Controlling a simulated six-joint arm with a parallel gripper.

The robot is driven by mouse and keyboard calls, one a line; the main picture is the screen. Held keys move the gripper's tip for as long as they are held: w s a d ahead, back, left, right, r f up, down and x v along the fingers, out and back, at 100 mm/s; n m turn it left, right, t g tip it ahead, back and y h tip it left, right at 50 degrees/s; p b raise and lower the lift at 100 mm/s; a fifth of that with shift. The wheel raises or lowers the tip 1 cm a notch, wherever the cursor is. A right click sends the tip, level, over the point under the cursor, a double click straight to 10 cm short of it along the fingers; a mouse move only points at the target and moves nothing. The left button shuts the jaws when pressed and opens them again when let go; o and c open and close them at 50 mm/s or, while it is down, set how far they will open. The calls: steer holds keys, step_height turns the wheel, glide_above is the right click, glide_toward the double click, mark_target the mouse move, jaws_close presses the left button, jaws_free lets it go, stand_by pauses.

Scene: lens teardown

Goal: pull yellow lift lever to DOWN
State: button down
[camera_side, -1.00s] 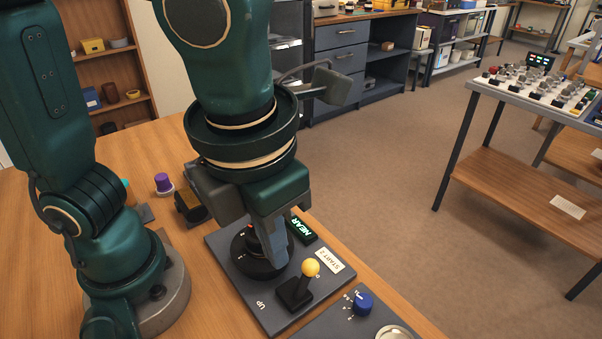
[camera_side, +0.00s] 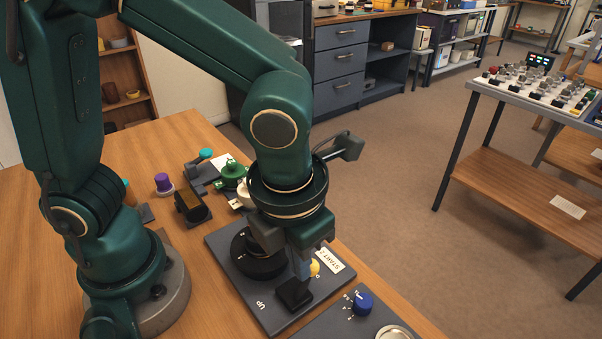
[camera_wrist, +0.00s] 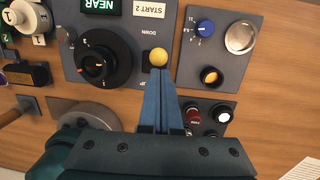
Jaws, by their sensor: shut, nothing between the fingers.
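The yellow lever knob (camera_side: 315,268) shows in the side view, partly hidden behind my fingers. Its dark base (camera_side: 294,295) sits on the grey panel, with the UP label (camera_side: 262,306) to its left. In the wrist view the round yellow knob (camera_wrist: 158,57) is just beyond my fingertips, below the DOWN label. The lever's stem is hidden by my fingers. My gripper (camera_side: 302,277) is shut and empty, pointing down at the lever; its blue-grey fingers (camera_wrist: 158,75) lie together in the wrist view. I cannot tell whether they touch the knob.
On the same panel are a black dial (camera_wrist: 100,65), a green NEAR display (camera_wrist: 100,5) and a START 2 label (camera_side: 336,261). A neighbouring panel holds a blue knob (camera_side: 362,303). A green part (camera_side: 233,173) and a purple knob (camera_side: 163,182) stand farther back.

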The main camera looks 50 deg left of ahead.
steer(key=shift+w+a+f, duration=0.1)
steer(key=shift+w+f, duration=0.1)
steer(key=shift+w, duration=0.3)
steer(key=shift+w+f, duration=0.15)
steer(key=shift+w, duration=0.35)
steer(key=shift+s, duration=0.1)
